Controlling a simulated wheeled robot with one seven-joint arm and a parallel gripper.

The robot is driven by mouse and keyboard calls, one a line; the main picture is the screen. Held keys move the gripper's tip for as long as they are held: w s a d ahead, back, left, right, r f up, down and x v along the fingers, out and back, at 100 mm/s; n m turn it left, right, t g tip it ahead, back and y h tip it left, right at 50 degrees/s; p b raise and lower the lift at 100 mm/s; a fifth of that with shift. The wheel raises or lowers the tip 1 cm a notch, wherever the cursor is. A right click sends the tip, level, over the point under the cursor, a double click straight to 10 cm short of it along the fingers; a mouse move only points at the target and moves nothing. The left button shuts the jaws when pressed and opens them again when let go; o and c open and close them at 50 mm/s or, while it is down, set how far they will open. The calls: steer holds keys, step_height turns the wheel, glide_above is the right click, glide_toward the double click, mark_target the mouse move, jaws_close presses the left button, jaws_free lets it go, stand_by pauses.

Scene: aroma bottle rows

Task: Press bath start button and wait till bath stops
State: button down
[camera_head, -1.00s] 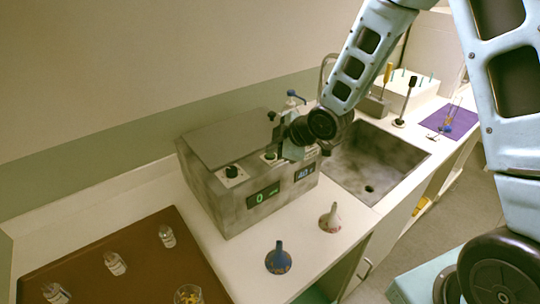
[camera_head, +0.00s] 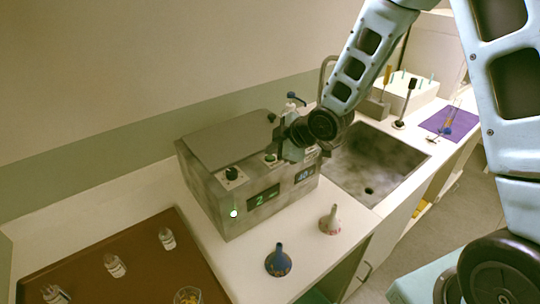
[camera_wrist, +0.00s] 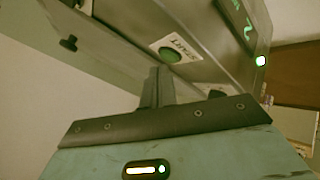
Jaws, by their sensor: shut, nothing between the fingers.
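The bath (camera_head: 225,170) is a grey mottled box with a flat lid on the counter. Its left display (camera_head: 262,197) reads 2 in green, and a green light (camera_head: 234,213) glows at its front left. A second display (camera_head: 304,175) is to the right. The green button (camera_wrist: 170,55), labelled START, shows in the wrist view. My gripper (camera_wrist: 157,80) is shut and empty, its fingertips close to the button. I cannot tell whether they touch it. In the head view my gripper (camera_head: 289,150) is at the bath's top front edge, partly hiding the controls.
A sink (camera_head: 370,165) lies to the right. A brown tray (camera_head: 150,270) holds several small bottles.

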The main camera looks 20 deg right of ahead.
steer(key=shift+r, duration=0.35)
step_height(320, 180, up, 5)
steer(key=p, duration=0.4)
stand_by(0.9)
steer(key=shift+m+g+h, duration=0.4)
steer(key=shift+m+g, duration=0.2)
steer(key=s+a+b, duration=0.1)
steer(key=s, duration=0.1)
steer(key=s+a+f+b, duration=0.1)
steer(key=s+a, duration=0.1)
steer(key=shift+b, duration=0.35)
steer(key=s+a+f+m+g+h+b, duration=0.1)
steer(key=s+a+m+g+b, duration=0.1)
steer(key=s, duration=1.2)
steer(key=s+a+f+m+g+h+b, duration=0.1)
steer(key=s+m+g+b, duration=0.3)
steer(key=s, duration=1)
steer(key=shift+s+a+g+h+b, duration=0.35)
steer(key=shift+a+h+b, duration=0.2)
steer(key=shift+b, duration=0.4)
